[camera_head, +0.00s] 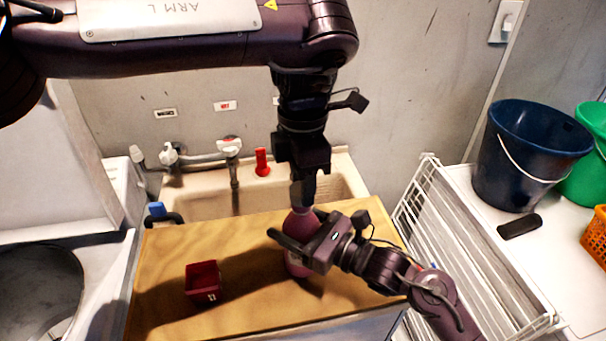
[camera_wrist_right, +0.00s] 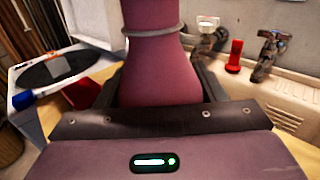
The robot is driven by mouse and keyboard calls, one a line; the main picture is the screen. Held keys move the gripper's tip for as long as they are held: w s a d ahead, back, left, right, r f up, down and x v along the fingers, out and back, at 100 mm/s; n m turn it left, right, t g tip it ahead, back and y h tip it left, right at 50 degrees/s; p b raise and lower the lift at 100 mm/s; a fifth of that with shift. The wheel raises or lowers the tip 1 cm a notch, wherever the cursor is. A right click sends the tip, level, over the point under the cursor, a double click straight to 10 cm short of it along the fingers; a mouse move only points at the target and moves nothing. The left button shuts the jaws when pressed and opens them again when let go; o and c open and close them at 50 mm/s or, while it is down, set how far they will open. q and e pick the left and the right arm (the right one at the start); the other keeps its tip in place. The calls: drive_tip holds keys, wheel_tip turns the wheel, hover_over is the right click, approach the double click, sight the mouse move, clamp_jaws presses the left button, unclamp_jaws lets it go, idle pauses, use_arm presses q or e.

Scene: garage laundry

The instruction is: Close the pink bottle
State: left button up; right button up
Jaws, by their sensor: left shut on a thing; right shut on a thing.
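The pink bottle (camera_head: 298,224) stands upright on the wooden board in the head view. My right gripper (camera_head: 290,250) is shut around its body from the right side. In the right wrist view the bottle (camera_wrist_right: 160,70) fills the middle, between the fingers of my right gripper (camera_wrist_right: 160,100). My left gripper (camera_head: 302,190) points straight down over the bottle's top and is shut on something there. The cap is hidden by the fingers, so I cannot tell how it sits on the neck.
A wooden board (camera_head: 165,255) lies in front of the sink (camera_head: 345,180). A small dark red box (camera_head: 203,281) stands on it at the left. A white wire rack (camera_head: 465,255) is at the right, with a dark blue bucket (camera_head: 525,155) beyond it.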

use_arm(q)
drive_tip(key=shift+f, duration=0.55)
idle(0.4)
use_arm(e)
clamp_jaws()
use_arm(q)
drive_tip(key=m, duration=0.5)
drive_tip(key=shift+s, duration=0.1)
drive_tip(key=m, duration=0.4)
drive_tip(key=shift+m, duration=0.4)
drive_tip(key=m, duration=0.4)
drive_tip(key=shift+a+m, duration=0.1)
drive_tip(key=shift+m, duration=0.2)
drive_tip(key=m, duration=0.2)
drive_tip(key=shift+m, duration=0.3)
drive_tip(key=m, duration=0.4)
drive_tip(key=shift+f, duration=0.1)
drive_tip(key=shift+s+m, duration=0.1)
drive_tip(key=shift+m, duration=0.8)
